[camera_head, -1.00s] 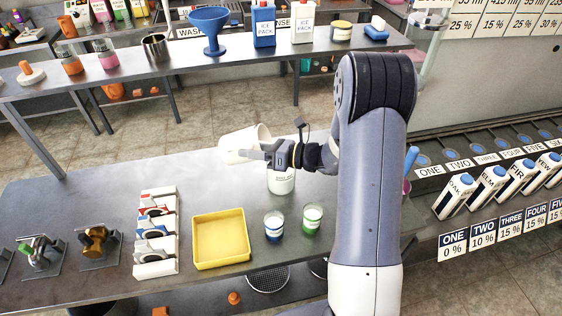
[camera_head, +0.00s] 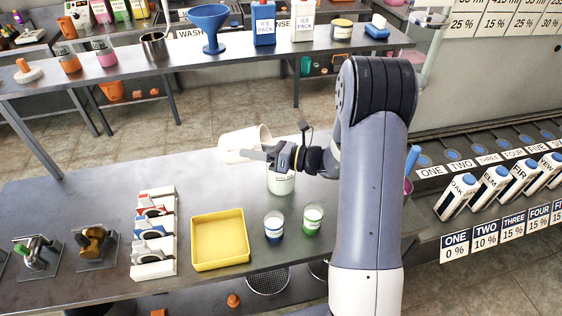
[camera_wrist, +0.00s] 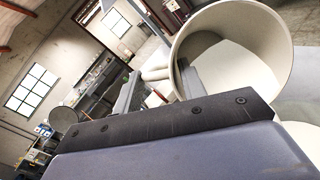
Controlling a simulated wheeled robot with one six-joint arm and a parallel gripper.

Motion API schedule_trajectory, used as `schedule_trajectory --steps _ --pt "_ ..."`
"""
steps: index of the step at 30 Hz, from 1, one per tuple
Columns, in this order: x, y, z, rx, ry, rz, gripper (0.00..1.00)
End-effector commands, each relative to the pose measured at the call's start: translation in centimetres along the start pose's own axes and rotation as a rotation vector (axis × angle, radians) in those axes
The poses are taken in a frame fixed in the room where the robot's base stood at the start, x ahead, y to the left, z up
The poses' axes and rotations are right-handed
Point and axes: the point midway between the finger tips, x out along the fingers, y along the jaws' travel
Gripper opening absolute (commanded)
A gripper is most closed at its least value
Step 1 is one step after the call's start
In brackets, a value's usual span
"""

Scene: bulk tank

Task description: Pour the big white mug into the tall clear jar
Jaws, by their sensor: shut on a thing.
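In the wrist view the mug's wide round mouth (camera_wrist: 246,62) shows, pale inside, close to the gripper fingers (camera_wrist: 160,84). A clear jar with a label and pale contents (camera_head: 281,184) stands upright on the bench below my gripper, its top partly hidden by it. No stream from the mug is visible.
A yellow tray (camera_head: 247,264) and two small jars, blue (camera_head: 274,227) and green (camera_head: 312,219), stand nearer the bench's front. A rack of cartons (camera_head: 154,270) is left of the tray. The bench left of the mug is clear.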

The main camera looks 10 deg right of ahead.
Motion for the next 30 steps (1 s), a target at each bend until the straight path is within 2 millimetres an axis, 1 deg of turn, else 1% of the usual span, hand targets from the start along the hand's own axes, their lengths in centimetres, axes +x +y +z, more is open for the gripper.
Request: schedule_trajectory --steps 30 --pt "-0.44 -0.09 -0.01 0.006 -0.041 0.020 0.00"
